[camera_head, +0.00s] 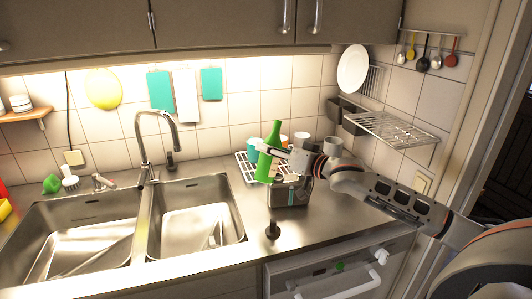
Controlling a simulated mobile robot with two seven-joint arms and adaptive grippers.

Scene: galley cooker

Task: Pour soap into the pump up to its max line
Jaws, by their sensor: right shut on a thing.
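My right gripper (272,164) reaches in from the right and is shut on a green bottle (274,133). The bottle is nearly upright, its neck up and leaning slightly right. It is in front of the dish rack and overlaps the upper left of a grey metallic container (288,193) on the counter. I cannot tell if they touch. A small dark piece (272,230) stands on the counter in front of the container; it may be a pump head, but this is unclear. No max line can be made out. My left gripper is not in view.
A double steel sink (195,215) with a tall tap (143,150) lies to the left. A wire rack (245,170) with cups is behind the bottle. A wall shelf (400,135) hangs at the right. Bare counter (325,225) lies right of the container.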

